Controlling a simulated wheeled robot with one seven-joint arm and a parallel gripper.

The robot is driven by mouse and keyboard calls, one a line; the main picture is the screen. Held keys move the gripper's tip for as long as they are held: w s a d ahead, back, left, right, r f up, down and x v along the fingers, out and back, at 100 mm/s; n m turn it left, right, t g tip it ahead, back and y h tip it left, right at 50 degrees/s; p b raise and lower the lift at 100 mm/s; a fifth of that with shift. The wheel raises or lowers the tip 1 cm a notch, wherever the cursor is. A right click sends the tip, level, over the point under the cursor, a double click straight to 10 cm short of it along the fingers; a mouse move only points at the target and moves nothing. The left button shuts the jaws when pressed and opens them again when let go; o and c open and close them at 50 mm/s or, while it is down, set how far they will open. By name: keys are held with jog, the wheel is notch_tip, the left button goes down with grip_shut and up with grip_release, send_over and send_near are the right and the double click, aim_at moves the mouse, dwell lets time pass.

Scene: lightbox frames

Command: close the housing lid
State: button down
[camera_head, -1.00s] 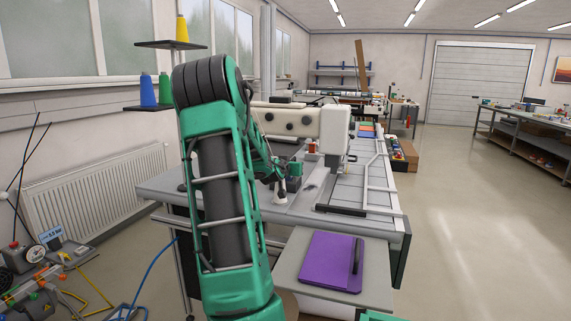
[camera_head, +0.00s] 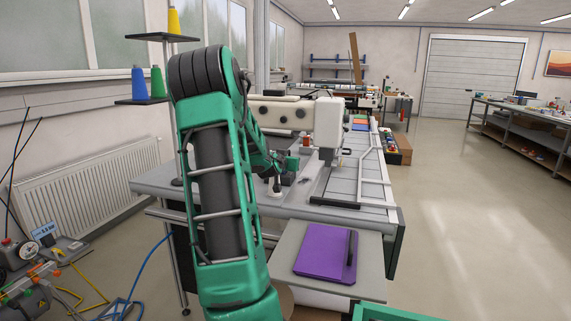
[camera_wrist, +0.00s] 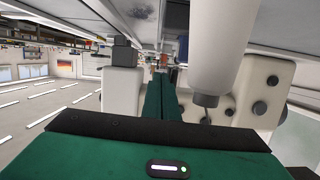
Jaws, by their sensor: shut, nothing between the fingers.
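The cream sewing machine (camera_head: 328,122) stands on the grey table behind my arm. Its housing with dark knobs (camera_wrist: 268,85) also shows in the wrist view, on the right. I cannot make out which part is the housing lid, or whether it stands open. My gripper (camera_wrist: 161,78) is shut and empty, its green fingers together, pointing between a pale block on the left and a thick white cylinder (camera_wrist: 214,50) on the right. In the head view my arm hides part of the machine and table, and the gripper is too small to judge contact.
The grey table (camera_head: 305,211) carries a rail frame (camera_head: 371,170) to the right of the machine. A purple folder (camera_head: 322,257) lies on a lower shelf in front. A thread stand with spools (camera_head: 138,82) is at left. Open floor lies to the right.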

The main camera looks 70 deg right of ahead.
jog(key=a+r, duration=0.5)
jog(key=a, duration=0.4)
jog(key=shift+s+a+r, duration=0.3)
jog(key=shift+a+r, duration=0.05)
jog(key=shift+r, duration=0.05)
jog(key=w+a+f+n+t+y, duration=0.1)
jog(key=w+a+f+n+y, duration=0.2)
jog(key=a, duration=0.6)
jog(key=w+a+f+y, duration=0.1)
jog(key=a+f+y, duration=0.25)
jog(key=a, duration=0.45)
jog(key=w+a+f+n+t+y, duration=0.1)
jog(key=w+a+f+n+y, duration=0.15)
jog(key=a+f, duration=0.45)
jog(key=s+a+n+g+y, duration=0.1)
jog(key=s+a, duration=0.4)
jog(key=a, duration=0.8)
jog(key=s+a+n+g+y, duration=0.2)
jog(key=s+a+n+y, duration=0.2)
jog(key=a, duration=0.9)
jog(key=shift+s+f+y, duration=0.2)
jog(key=shift+s+y, duration=0.3)
jog(key=shift+y, duration=0.2)
jog(key=shift+n, duration=0.25)
